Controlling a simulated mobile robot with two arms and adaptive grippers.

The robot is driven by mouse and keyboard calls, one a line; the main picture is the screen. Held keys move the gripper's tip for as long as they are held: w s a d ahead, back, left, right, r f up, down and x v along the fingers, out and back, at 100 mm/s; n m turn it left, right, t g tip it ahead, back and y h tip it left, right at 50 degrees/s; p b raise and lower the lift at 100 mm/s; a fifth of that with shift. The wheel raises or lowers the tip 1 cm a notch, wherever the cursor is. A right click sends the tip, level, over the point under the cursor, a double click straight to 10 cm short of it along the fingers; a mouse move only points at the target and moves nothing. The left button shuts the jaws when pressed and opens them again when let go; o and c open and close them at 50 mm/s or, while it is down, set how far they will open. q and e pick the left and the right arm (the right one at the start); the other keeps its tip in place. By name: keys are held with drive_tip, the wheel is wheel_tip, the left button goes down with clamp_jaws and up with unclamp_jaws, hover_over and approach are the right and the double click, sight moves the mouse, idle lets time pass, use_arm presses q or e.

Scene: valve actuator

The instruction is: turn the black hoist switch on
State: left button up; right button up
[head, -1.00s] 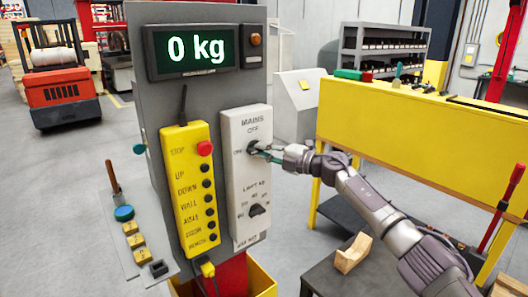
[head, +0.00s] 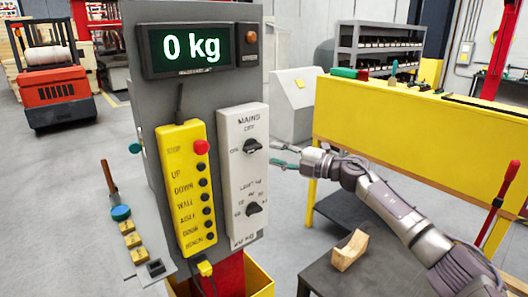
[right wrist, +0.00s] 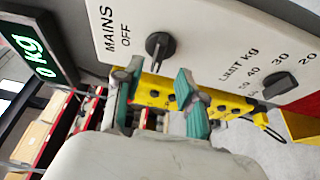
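The black MAINS switch (head: 252,146) is a rotary knob on the white panel (head: 229,195), with OFF printed above it. It also shows in the right wrist view (right wrist: 160,46). Its handle lies sideways, toward the small label on its left, not toward OFF. My right gripper (head: 284,156) is just right of the panel, apart from the knob. In the right wrist view its two teal fingertips (right wrist: 158,90) stand apart with nothing between them. My left gripper is not in view.
A second black knob (head: 254,209), for the limit, sits lower on the panel. A yellow pendant (head: 186,190) with a red stop button hangs to the left. The display (head: 192,48) reads 0 kg. A yellow bench (head: 400,120) and a dark low table (head: 330,270) stand right.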

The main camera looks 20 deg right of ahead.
drive_tip(key=v, duration=0.6)
idle(0.3)
wheel_tip(320, 180, down, 28)
drive_tip(key=d+m+t+h+b, duration=0.2)
drive_tip(key=m+h, duration=0.4)
drive_tip(key=m, duration=0.5)
drive_tip(key=s+f+m+g+h, duration=0.25)
drive_tip(key=s+f, duration=0.45)
drive_tip(key=f, duration=0.4)
drive_tip(key=s+f+m+g+h+b, duration=0.1)
drive_tip(key=s+f+m, duration=0.2)
drive_tip(key=s+f, duration=0.55)
drive_tip(key=s+f+m+g+h, duration=0.2)
drive_tip(key=s+f, duration=0.3)
drive_tip(key=f, duration=0.8)
drive_tip(key=s+a+f+m+g, duration=0.1)
drive_tip(key=s+a+f+g, duration=0.2)
drive_tip(key=s, duration=1)
drive_tip(key=s+a+f+m+g+b, duration=0.1)
drive_tip(key=s+a+f+m+g, duration=0.1)
drive_tip(key=s+f, duration=0.7)
drive_tip(key=s+a+f+m+g, duration=0.2)
drive_tip(key=s+a+f+g, duration=0.2)
drive_tip(key=s, duration=1.4)
wheel_tip(320, 180, down, 3)
drive_tip(key=shift+s+a+h+b, duration=0.25)
drive_tip(key=shift+a+h+b, duration=0.15)
drive_tip(key=shift+a, duration=0.15)
